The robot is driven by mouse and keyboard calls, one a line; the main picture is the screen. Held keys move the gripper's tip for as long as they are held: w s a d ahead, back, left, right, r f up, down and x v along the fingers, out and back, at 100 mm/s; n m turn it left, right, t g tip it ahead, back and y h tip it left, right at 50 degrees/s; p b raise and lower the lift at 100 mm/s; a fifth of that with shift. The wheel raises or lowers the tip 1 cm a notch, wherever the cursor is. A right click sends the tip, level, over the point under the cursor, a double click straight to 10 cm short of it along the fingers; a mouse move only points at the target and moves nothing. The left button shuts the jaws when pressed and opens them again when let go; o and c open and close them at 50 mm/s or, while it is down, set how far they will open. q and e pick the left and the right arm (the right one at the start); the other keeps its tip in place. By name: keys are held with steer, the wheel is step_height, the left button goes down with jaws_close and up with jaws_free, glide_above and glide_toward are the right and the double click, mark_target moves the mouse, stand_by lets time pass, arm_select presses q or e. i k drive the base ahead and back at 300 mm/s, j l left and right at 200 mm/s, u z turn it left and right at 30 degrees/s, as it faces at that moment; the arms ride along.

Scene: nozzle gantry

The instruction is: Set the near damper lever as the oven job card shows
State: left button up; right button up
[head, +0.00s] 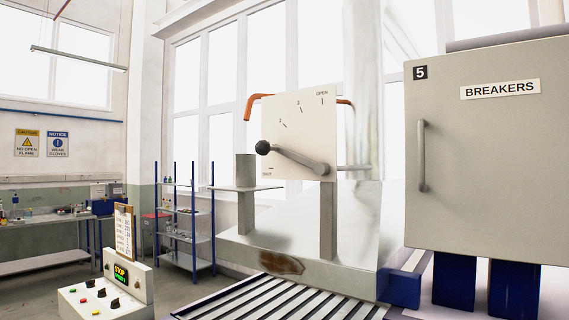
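The damper lever (300,158) is a grey bar with a black ball knob (263,148), mounted on a white dial plate (307,135). Its pivot is at the plate's lower right, and the bar points left and slightly up. The plate reads SHUT at lower left, then 2, 3 and OPEN at upper right. The knob end lies between SHUT and 2; any mark there is hidden behind the lever. A clipboard card (124,232) stands at the control box on the left, its writing too small to read. Neither gripper is in view.
A grey BREAKERS cabinet (490,170) stands close at the right. A post with a small shelf and grey cylinder (246,169) is left of the dial. Orange bent bars (262,97) show behind the plate. A roller conveyor (280,299) and control box (100,297) are in front.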

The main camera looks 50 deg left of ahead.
mark_target(262, 148)
steer(key=u, duration=1.55)
steer(key=j+u, duration=0.1)
steer(key=j, duration=0.5)
steer(key=j+u, duration=0.15)
steer(key=j, duration=0.45)
steer(key=i+j+u, duration=0.1)
steer(key=j, duration=0.45)
steer(key=i+j+u, duration=0.1)
steer(key=j, duration=0.5)
